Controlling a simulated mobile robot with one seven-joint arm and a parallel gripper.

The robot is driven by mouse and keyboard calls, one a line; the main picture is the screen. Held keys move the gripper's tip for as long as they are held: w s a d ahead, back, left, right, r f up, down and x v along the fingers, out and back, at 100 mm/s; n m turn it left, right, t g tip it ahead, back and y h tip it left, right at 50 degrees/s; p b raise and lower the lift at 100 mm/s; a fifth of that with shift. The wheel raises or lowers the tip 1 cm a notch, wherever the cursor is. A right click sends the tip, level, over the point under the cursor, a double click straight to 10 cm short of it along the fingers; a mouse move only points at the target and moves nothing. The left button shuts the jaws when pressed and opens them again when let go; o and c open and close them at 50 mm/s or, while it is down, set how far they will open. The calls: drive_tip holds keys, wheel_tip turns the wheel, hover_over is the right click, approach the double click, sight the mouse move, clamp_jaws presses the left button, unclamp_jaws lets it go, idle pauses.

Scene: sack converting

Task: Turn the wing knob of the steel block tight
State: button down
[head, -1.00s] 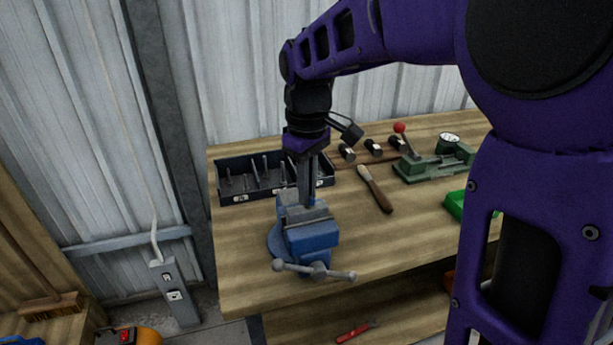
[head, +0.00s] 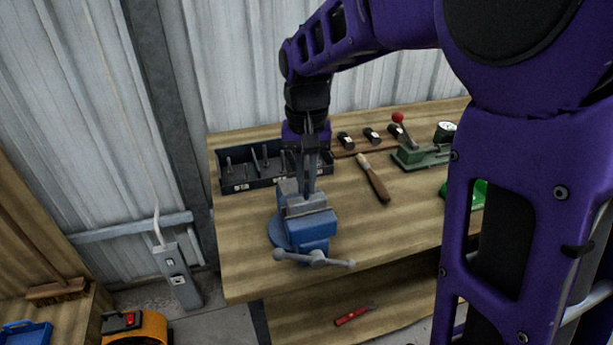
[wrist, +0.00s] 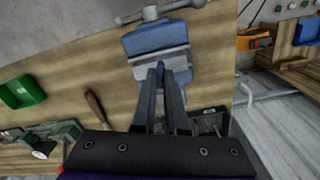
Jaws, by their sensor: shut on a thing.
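The blue vise (head: 312,226) stands at the front left of the bench, and it also shows in the wrist view (wrist: 156,42). Grey steel (head: 306,209) shows at the top of its jaws; I cannot tell block from jaws clearly. My gripper (head: 308,190) points straight down over the vise. In the wrist view my gripper (wrist: 161,72) has its two dark fingers close together, shut on the wing knob (wrist: 161,66). Only a small bluish bit of the knob shows between the fingertips; its wings and the angle they stand at are hidden.
A dark compartment tray (head: 235,186) with upright pins stands right behind the vise. A wooden-handled tool (head: 376,183) lies to its right. A green press with a red ball lever (head: 413,154) stands farther right.

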sight(307, 187)
drive_tip(key=shift+m, duration=1.1)
drive_tip(key=c, duration=0.9)
unclamp_jaws()
drive_tip(key=shift+c, duration=0.2)
wheel_tip(307, 187, up, 18)
drive_tip(key=shift+f+p, duration=0.25)
drive_tip(key=shift+p, duration=0.15)
